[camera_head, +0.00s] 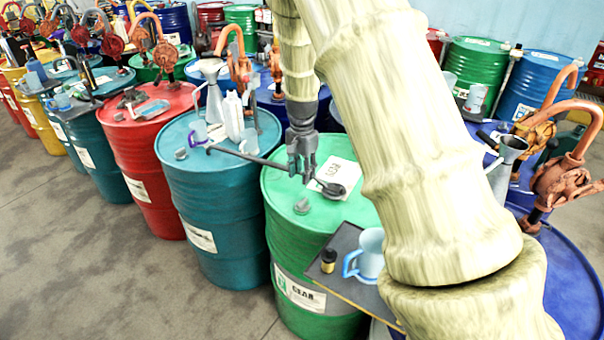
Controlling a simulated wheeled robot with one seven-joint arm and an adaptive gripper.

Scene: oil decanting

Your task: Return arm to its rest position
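My gripper (302,172) is dark grey and points down over the green drum (284,212). A long dark ladle-like tool (245,156) with a round end crosses at its fingertips, spanning from above the teal drum to above the green drum. I cannot tell whether the fingers are shut on the tool or only in front of it. My pale, ribbed arm fills the upper middle and right of the view and hides much behind it.
A white sheet (342,172) lies on the green drum. A blue mug (368,255) and a small black bottle (328,260) stand on a dark board (352,290) beside it. The teal drum (215,215) holds a funnel, white bottle and jug. Orange pumps (560,180) stand right. Floor at left is clear.

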